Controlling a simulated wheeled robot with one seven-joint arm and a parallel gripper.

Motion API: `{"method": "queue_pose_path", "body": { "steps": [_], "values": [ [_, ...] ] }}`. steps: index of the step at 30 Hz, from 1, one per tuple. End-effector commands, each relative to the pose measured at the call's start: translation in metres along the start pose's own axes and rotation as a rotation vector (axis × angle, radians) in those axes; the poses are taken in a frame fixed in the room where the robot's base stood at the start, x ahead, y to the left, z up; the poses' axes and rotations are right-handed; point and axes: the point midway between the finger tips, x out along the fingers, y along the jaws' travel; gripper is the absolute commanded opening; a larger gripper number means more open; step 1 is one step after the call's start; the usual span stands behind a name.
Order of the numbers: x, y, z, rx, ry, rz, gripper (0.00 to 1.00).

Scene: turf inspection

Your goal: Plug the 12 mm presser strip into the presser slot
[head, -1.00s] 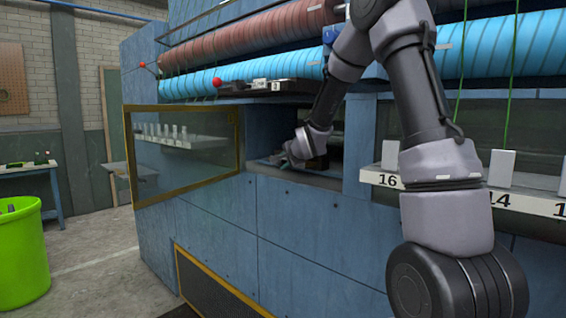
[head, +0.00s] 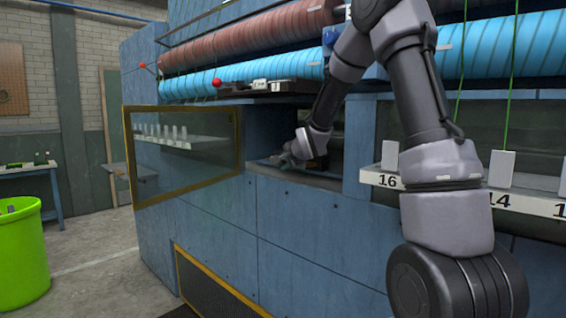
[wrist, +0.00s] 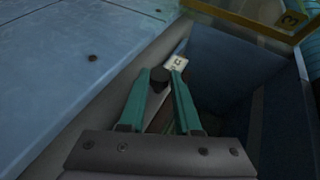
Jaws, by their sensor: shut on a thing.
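My gripper (head: 287,157) reaches into the dark opening in the blue machine front in the head view. In the wrist view, my gripper (wrist: 159,80) has two teal fingers shut on a small dark piece, which I take to be the grip of the presser strip (wrist: 158,76). A small white label (wrist: 177,62) shows just beyond the fingertips, its marking hard to read. Most of the strip is hidden behind the fingers and palm. I cannot make out the presser slot, or whether the strip touches it.
A glass panel with a yellow frame (head: 184,199) stands left of the opening. Blue rollers (head: 250,75) run above, with a small dark ledge below them. A white numbered rail (head: 470,193) is at right. In the wrist view, a blue panel (wrist: 70,65) lies left and a dark recess right.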

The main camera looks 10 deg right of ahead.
Motion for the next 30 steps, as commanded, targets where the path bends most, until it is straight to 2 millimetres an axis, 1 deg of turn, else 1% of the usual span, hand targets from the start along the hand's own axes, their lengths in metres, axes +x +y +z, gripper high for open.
{"method": "queue_pose_path", "body": {
  "steps": [30],
  "values": [
    [0.010,-0.001,-0.024,0.000,0.000,-0.001,0.00]
  ]
}}
